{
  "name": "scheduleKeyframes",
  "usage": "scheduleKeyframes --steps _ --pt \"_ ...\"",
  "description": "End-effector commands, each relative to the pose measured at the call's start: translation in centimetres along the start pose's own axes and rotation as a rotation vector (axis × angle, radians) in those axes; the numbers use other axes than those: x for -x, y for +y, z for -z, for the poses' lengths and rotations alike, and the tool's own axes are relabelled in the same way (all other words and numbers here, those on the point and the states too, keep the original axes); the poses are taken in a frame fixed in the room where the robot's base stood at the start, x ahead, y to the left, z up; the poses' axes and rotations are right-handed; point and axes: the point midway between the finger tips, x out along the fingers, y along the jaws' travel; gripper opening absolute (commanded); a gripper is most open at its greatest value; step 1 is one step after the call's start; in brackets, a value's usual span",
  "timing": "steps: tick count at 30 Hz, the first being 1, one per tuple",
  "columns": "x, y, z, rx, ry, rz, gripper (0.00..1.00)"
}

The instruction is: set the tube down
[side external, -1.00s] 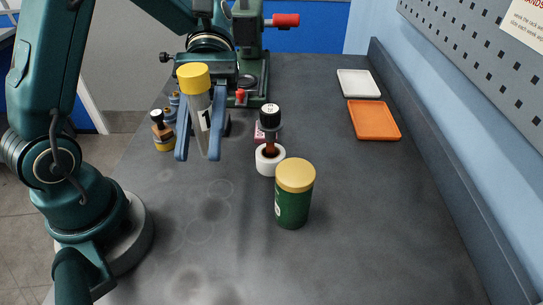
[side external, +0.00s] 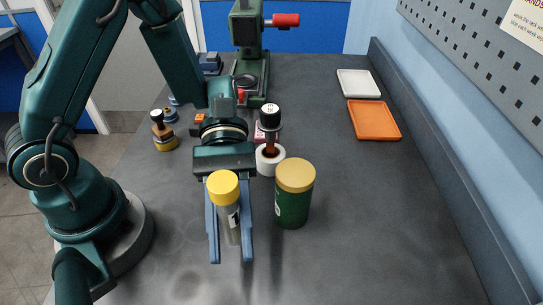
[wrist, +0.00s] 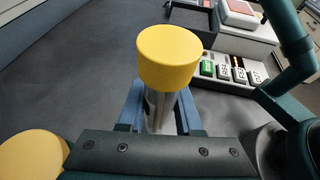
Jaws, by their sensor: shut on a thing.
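The tube (side external: 231,218) is clear with a yellow cap and a white label, and it stands roughly upright between the blue fingers of my gripper (side external: 230,245). My gripper is shut on it. Its yellow cap fills the middle of the wrist view (wrist: 168,58), with the clear body below it. I cannot tell whether the tube's lower end touches the bench (side external: 350,230). The tube is just left of a green jar with a gold lid (side external: 293,205), apart from it.
An orange tray (side external: 374,120) and a white tray (side external: 358,83) lie at the back right. The front right of the bench is clear.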

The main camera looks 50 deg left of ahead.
Motion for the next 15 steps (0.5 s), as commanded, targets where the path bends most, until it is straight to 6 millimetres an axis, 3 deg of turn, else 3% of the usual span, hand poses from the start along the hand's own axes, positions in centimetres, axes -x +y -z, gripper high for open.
scheduleKeyframes --steps 4,10,15 --pt "-2.4 0.1 0.3 0.001 -0.003 0.005 0.00" --pt "-3.2 0.2 0.9 0.003 -0.001 0.000 0.00" --pt "-4.0 0.2 2.8 0.006 -0.002 0.002 0.00"
